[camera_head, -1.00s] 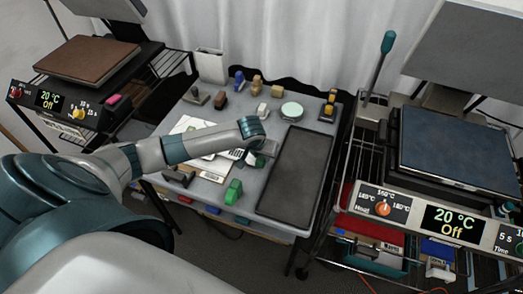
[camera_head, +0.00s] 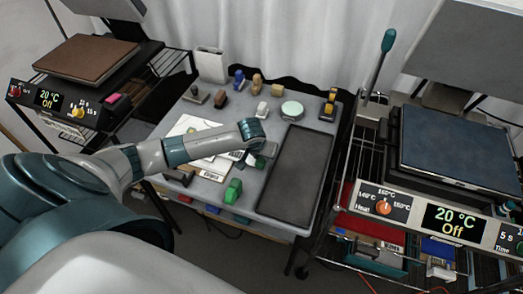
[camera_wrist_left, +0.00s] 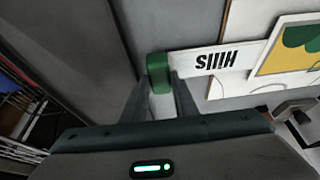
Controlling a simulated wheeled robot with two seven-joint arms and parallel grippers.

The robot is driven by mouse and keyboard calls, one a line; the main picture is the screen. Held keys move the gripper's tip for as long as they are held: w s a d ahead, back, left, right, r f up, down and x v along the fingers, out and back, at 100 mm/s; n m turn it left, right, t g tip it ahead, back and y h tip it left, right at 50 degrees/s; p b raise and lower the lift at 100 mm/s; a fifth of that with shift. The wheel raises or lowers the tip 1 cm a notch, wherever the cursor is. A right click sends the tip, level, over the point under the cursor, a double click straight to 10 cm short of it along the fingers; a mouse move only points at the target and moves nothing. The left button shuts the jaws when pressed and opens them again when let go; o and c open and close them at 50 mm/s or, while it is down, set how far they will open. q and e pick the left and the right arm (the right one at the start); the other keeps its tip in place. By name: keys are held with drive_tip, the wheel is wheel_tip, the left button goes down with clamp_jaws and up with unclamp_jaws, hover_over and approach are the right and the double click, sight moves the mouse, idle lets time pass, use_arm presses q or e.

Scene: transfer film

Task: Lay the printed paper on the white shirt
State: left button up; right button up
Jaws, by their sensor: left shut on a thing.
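My left gripper (camera_head: 265,151) is low over the grey table, beside the left edge of a dark mat. In the left wrist view its two fingers (camera_wrist_left: 160,100) are close together on a small pale thing, and I cannot tell whether this is part of a paper. A white strip printed with bold black letters (camera_wrist_left: 215,62) lies just beyond the fingertips; this lettering also shows in the head view (camera_head: 212,174). I cannot make out a white shirt. My right gripper is out of view.
The dark mat (camera_head: 295,175) is bare. Small blocks and a round pale tin (camera_head: 292,110) stand at the table's back. Heat presses flank the table: a brown-plated one (camera_head: 87,60) left, a blue-plated one (camera_head: 460,150) right. Sheets (camera_head: 190,127) lie on the table's left.

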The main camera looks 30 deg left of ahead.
use_arm(q)
drive_tip(key=shift+f, duration=0.3)
drive_tip(key=o, duration=1.1)
drive_tip(key=shift+o, duration=0.2)
drive_tip(key=shift+r, duration=0.1)
drive_tip(key=b+v, duration=0.2)
drive_tip(key=v, duration=1.5)
drive_tip(key=shift+b, duration=0.3)
